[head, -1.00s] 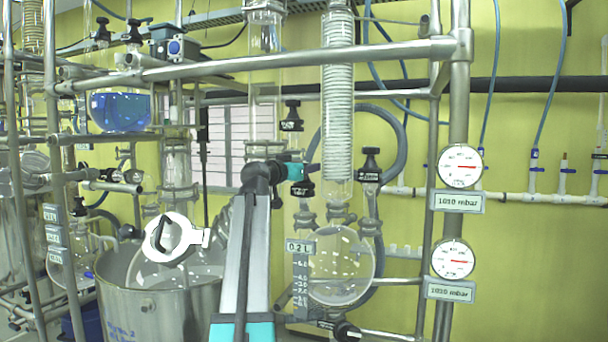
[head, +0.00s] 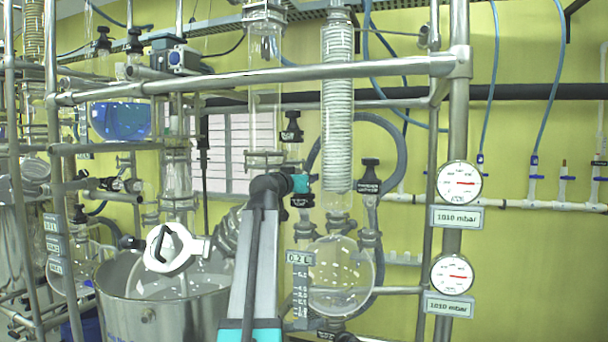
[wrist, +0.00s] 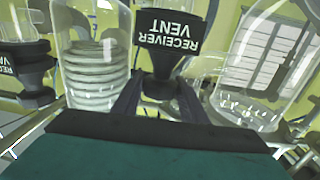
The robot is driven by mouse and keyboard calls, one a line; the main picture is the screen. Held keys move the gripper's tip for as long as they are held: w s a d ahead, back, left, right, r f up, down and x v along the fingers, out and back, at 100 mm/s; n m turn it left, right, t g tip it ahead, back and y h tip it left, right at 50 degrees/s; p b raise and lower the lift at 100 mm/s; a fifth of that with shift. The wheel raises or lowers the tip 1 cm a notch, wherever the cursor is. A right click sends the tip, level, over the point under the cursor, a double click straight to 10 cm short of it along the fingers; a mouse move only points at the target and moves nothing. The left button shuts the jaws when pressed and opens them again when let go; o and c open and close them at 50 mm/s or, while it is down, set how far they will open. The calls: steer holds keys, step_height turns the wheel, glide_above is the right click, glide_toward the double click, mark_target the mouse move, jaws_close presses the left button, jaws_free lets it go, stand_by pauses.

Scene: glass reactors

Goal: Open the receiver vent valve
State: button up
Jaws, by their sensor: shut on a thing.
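The receiver vent valve is a black knob with a white-lettered label, "RECEIVER VENT" (wrist: 170,40), which appears upside down in the wrist view. My gripper (wrist: 157,103) is shut on its dark lower part, with one finger on each side. In the head view my gripper (head: 302,184) is at the black valve (head: 302,200), just left of the coiled glass condenser (head: 338,120) and above the round receiver flask (head: 341,275). My wrist hides part of the valve there. Whether the valve is open cannot be told.
A second labelled black valve (head: 369,177) stands right of the condenser; it also shows at left in the wrist view (wrist: 30,75). Another black valve (head: 291,126) is above my gripper. A metal rail (head: 260,76) crosses overhead. Two gauges (head: 459,182) hang on the right post.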

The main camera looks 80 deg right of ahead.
steer(key=shift+r+n+t+p, duration=0.1)
steer(key=shift+n+t+p, duration=1.1)
steer(key=shift+p, duration=1.65)
steer(key=shift+r+n+t+p, duration=0.1)
steer(key=shift+n+t+p, duration=0.6)
steer(key=shift+t+p, duration=1.6)
steer(key=shift+f+g+p, duration=0.2)
steer(key=shift+g+p, duration=0.2)
steer(key=shift+g, duration=0.2)
steer(key=shift+t, duration=0.4)
steer(key=shift+n+t, duration=0.6)
steer(key=shift+f+b, duration=0.15)
steer(key=shift+b, duration=0.25)
steer(key=shift+t+b, duration=0.3)
steer(key=shift+b, duration=0.25)
steer(key=n+t+b, duration=0.1)
steer(key=t+b, duration=0.1)
steer(key=b, duration=0.4)
steer(key=shift+n+y, duration=0.4)
steer(key=shift+n+t+b, duration=0.3)
steer(key=shift+t+b, duration=0.2)
steer(key=shift+b, duration=0.2)
